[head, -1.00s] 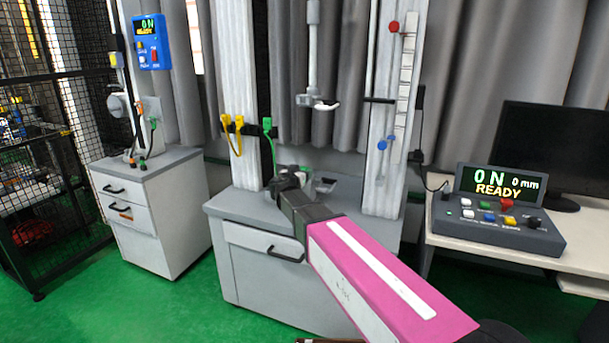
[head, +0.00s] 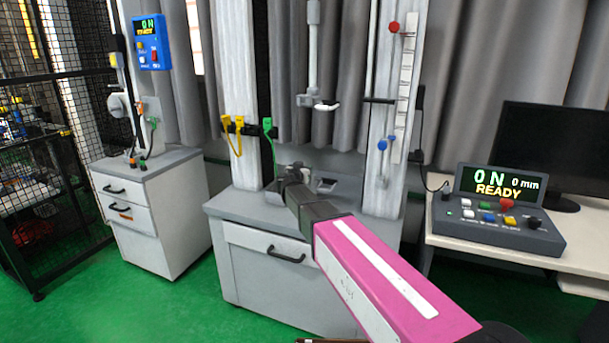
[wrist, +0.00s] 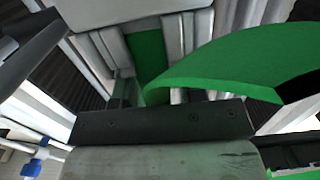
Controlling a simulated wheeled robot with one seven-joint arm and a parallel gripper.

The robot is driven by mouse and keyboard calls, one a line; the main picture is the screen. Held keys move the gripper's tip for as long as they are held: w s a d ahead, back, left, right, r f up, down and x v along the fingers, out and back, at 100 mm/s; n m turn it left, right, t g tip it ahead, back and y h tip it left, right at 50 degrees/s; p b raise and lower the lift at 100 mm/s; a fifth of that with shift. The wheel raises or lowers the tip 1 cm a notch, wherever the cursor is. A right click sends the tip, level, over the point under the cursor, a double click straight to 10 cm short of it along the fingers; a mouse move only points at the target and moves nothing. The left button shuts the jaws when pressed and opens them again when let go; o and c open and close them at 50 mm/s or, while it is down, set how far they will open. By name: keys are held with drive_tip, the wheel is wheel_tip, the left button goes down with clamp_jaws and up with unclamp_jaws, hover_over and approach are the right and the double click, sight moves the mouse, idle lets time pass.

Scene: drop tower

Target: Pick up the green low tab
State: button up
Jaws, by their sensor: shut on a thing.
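My gripper (head: 292,173) is small and partly hidden by my own arm in the head view, just above the grey bench of the tower. In the wrist view a broad curved green piece (wrist: 225,62), which I take for the green low tab, reaches in from the right to the dark jaw edge. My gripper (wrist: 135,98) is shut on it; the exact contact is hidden. In the head view a green plug (head: 267,126) sits on the black bar, with a green strand running down behind my gripper.
Two yellow plugs (head: 238,123) sit left of the green one. The tower's white columns (head: 384,160) flank the working space above the grey bench (head: 225,206). A console (head: 497,222) reading 0 N, READY stands on the right desk. A grey cabinet (head: 160,215) is at left.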

drive_tip(key=shift+r, duration=0.75)
drive_tip(key=r, duration=0.2)
drive_tip(key=a+r, duration=0.1)
drive_tip(key=shift+s+r, duration=0.15)
drive_tip(key=shift+s, duration=0.2)
drive_tip(key=s+a+r, duration=0.6)
drive_tip(key=a, duration=0.2)
drive_tip(key=shift+a+r, duration=0.15)
drive_tip(key=shift+a, duration=0.1)
drive_tip(key=shift+s, duration=0.1)
